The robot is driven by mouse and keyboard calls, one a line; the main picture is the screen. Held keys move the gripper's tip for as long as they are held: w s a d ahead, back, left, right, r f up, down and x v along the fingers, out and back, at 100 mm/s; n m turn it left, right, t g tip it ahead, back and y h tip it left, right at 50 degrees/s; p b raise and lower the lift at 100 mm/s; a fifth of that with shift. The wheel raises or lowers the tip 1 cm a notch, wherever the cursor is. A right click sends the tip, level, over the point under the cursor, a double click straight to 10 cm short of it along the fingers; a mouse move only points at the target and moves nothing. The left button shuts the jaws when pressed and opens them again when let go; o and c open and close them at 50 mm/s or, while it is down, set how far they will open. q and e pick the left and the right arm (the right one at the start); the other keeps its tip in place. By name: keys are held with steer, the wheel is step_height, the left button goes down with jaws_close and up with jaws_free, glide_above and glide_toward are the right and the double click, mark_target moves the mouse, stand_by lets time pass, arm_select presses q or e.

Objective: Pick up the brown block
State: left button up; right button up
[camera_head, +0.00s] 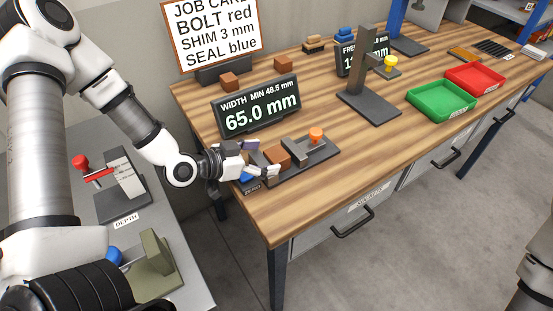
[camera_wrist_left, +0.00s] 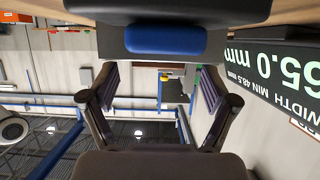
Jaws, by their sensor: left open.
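A brown block (camera_head: 277,155) sits on a dark width gauge (camera_head: 320,152) near the table's front left, below the display reading 65.0 mm. My left gripper (camera_head: 259,160) is beside the block on its left, low over the gauge, and partly covers the gauge's left end. In the left wrist view its two fingers (camera_wrist_left: 160,85) are apart with nothing visible between them. A blue pad (camera_wrist_left: 165,40) on a dark part lies ahead of them. Two more brown blocks (camera_head: 229,80) (camera_head: 283,63) stand farther back on the table. My right gripper is out of view.
The width display (camera_head: 257,110) stands close behind the gauge and shows at right in the wrist view. An orange knob (camera_head: 316,134) rises at the gauge's right end. A dark stand (camera_head: 369,106), green tray (camera_head: 440,99) and red tray (camera_head: 475,80) are farther right.

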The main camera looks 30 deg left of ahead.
mark_target(275, 154)
arm_select(q)
steer(key=x, duration=0.3)
steer(key=shift+w+d, duration=0.25)
steer(key=shift+d, duration=0.2)
steer(key=shift+a, duration=0.2)
steer(key=c, duration=1.4)
